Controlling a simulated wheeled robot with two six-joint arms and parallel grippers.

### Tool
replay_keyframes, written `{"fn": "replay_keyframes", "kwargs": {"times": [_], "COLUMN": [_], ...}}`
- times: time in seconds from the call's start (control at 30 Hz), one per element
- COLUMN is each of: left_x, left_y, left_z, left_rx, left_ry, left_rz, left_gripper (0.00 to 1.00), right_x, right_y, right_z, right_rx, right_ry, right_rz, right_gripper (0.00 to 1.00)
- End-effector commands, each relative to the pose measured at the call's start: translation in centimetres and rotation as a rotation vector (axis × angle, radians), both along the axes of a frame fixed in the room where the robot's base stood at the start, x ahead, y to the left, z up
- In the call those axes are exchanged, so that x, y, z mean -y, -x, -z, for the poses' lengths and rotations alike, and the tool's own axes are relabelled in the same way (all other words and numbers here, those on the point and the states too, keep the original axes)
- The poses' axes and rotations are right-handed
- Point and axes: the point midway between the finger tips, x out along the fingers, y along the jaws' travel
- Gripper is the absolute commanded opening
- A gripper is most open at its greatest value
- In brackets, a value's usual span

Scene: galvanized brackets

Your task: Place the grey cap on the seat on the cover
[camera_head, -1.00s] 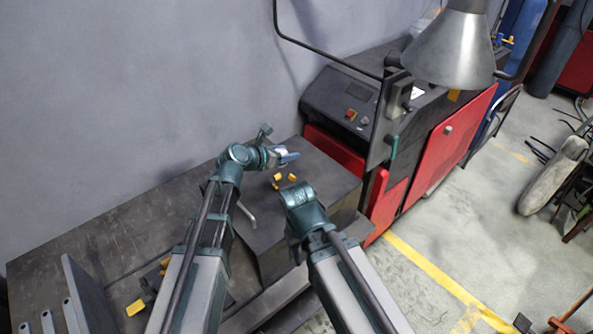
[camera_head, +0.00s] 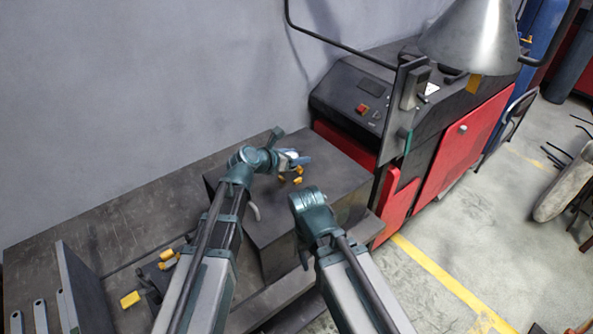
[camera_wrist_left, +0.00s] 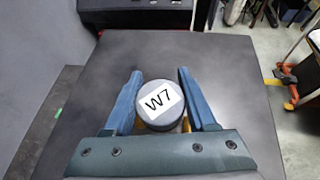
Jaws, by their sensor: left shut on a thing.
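A round grey cap marked W7 (camera_wrist_left: 160,103) sits between the two blue fingers of my left gripper (camera_wrist_left: 160,92) in the left wrist view. The cap is too small there to make out clearly. Small yellow pieces (camera_head: 297,180) lie just below the gripper. I cannot pick out the cover or its seat for certain. My right arm's wrist is at the block's front, and its fingers are hidden.
The dark bench (camera_head: 130,225) runs along the wall. Yellow pieces (camera_head: 130,299) and an upright dark plate (camera_head: 80,285) stand at its left end. A red and black machine (camera_head: 425,130) with a lamp above it (camera_head: 480,45) is to the right. The block's right part is bare.

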Motion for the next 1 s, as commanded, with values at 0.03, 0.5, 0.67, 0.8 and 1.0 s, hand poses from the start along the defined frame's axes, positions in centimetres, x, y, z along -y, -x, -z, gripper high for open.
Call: {"fn": "replay_keyframes", "kwargs": {"times": [0.03, 0.5, 0.67, 0.8, 1.0], "left_x": [0.0, 0.0, 0.0, 0.0, 0.0], "left_y": [0.0, 0.0, 0.0, 0.0, 0.0], "left_z": [0.0, 3.8, 3.6, 4.0, 3.9], "left_rx": [0.0, 0.0, 0.0, 0.0, 0.0], "left_ry": [0.0, 0.0, 0.0, 0.0, 0.0], "left_rz": [0.0, 0.0, 0.0, 0.0, 0.0], "left_gripper": [0.0, 0.0, 0.0, 0.0, 0.84], "right_x": [0.0, 0.0, 0.0, 0.0, 0.0], "right_y": [0.0, 0.0, 0.0, 0.0, 0.0], "right_z": [0.0, 3.8, 3.6, 4.0, 3.9], "right_rx": [0.0, 0.0, 0.0, 0.0, 0.0], "right_ry": [0.0, 0.0, 0.0, 0.0, 0.0], "right_rz": [0.0, 0.002, 0.002, 0.002, 0.002], "right_gripper": [0.5, 0.5, 0.5, 0.5, 0.5]}}
